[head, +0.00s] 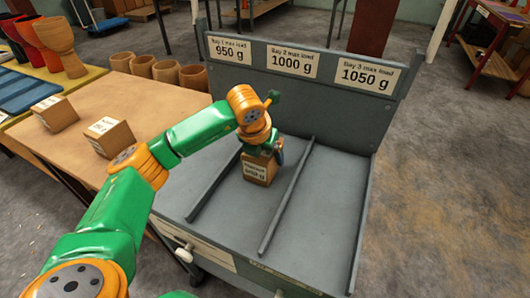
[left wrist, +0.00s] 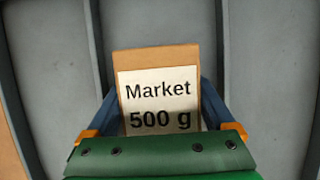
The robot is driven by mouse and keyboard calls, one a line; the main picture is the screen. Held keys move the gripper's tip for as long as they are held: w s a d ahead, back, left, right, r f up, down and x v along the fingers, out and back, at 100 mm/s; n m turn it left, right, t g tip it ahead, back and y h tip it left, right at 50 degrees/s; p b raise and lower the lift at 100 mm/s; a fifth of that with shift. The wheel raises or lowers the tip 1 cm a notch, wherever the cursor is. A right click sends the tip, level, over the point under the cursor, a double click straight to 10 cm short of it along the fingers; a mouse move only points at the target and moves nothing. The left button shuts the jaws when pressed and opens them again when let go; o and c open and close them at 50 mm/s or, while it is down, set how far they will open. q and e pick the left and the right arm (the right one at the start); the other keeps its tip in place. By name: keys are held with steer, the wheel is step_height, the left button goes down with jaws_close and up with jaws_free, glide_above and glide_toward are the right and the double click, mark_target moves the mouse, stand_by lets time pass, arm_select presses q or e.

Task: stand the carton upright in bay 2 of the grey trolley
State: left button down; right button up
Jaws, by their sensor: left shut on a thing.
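The carton (head: 257,170) is a brown box with a white label. In the left wrist view the carton (left wrist: 158,62) reads "Market 500 g". My left gripper (head: 262,148) is shut on it, with a blue finger on each side. The carton looks upright in the middle bay of the grey trolley (head: 305,215), between the two divider rails, under the sign "Bay 2 max load 1000 g" (head: 292,61). I cannot tell whether its base touches the trolley floor. My right gripper is not in view.
Divider rails (head: 287,195) flank the middle bay. Bay 3, at right, is empty. My left arm hides part of bay 1. Two more cartons (head: 109,137) (head: 55,113) stand on the wooden table at left, with several brown cups (head: 166,70) behind.

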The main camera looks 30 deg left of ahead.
arm_select(q)
steer(key=shift+f, duration=0.15)
jaws_free()
steer(key=shift+r, duration=0.4)
steer(key=v, duration=1.1)
steer(key=shift+s+r, duration=0.3)
